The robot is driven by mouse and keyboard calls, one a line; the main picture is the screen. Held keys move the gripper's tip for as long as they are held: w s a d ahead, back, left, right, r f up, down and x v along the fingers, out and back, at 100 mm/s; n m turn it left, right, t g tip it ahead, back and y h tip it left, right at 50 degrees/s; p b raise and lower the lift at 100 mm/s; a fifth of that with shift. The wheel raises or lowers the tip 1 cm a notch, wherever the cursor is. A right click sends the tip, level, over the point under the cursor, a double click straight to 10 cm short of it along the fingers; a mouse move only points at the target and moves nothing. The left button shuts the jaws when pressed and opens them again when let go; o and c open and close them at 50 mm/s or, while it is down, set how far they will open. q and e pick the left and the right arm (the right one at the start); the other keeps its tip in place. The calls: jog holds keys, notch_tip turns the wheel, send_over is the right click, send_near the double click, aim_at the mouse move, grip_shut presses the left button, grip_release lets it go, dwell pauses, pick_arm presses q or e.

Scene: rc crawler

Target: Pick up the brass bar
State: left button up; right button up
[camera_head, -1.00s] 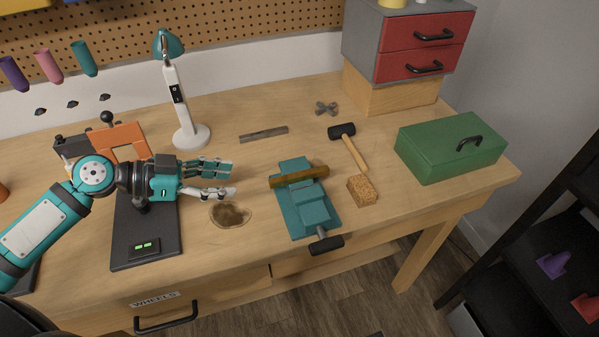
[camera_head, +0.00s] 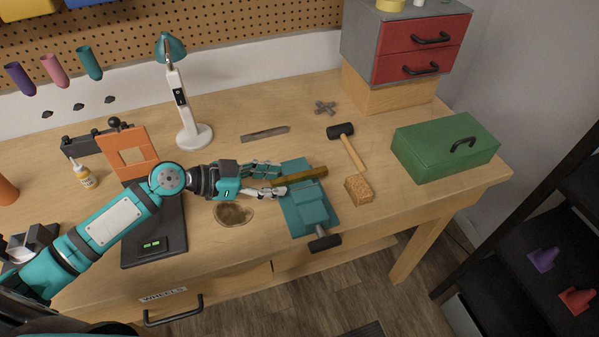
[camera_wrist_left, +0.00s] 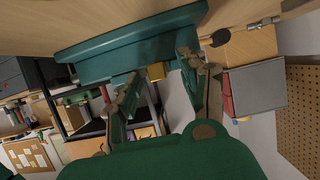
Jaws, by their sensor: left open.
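The brass bar (camera_head: 308,175) lies across the top of the teal vise (camera_head: 312,212), its right end sticking out past the jaws. My left gripper (camera_head: 280,178) is open at the bar's left end, with its fingers pointing right along it. In the left wrist view a small yellow end of the bar (camera_wrist_left: 156,72) shows between the two open fingertips (camera_wrist_left: 160,77), in front of the vise (camera_wrist_left: 120,48). I cannot tell whether the fingers touch the bar. My right gripper is not in view.
A cork-like block (camera_head: 359,188) and a mallet (camera_head: 348,145) lie right of the vise. A grey flat bar (camera_head: 265,134) lies behind the gripper. A green toolbox (camera_head: 445,150) stands at right, a lamp (camera_head: 186,105) at back left. The front right bench is clear.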

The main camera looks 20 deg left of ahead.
pick_arm(q)
jog(key=shift+a, duration=0.1)
jog(key=shift+c, duration=0.4)
grip_shut()
jog(key=shift+r, duration=0.1)
jog(key=shift+r, duration=0.5)
jog(key=shift+r+b, duration=0.55)
jog(key=shift+r, duration=0.4)
jog(key=s+d+r, duration=0.2)
jog(key=s, duration=1.4)
jog(key=shift+d, duration=0.2)
